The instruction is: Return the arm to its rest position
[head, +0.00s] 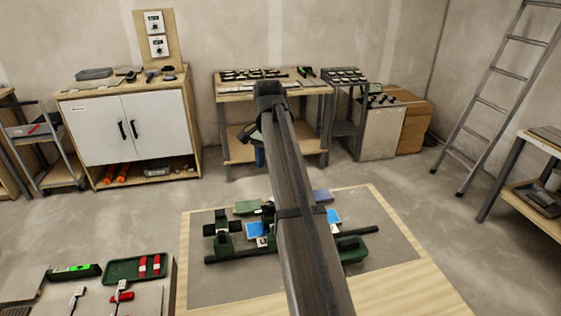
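My arm rises from the bottom middle of the head view to a dark joint near the top middle. Part of a further link shows just left of it. My gripper is hidden behind my own arm, so its fingers and anything in them cannot be seen. Below the arm lies a grey work surface (215,285) with a light wood border. On it stands a dark green fixture (222,232) with a long dark bar. Blue pieces (333,216) sit on either side of my arm, partly covered by it.
At the lower left, a bench top holds a green tray (124,268) with red pieces and a level (74,271) with a green display. Behind are a white cabinet (100,129), a wooden workbench (238,154) and a ladder (490,104). Open floor lies between.

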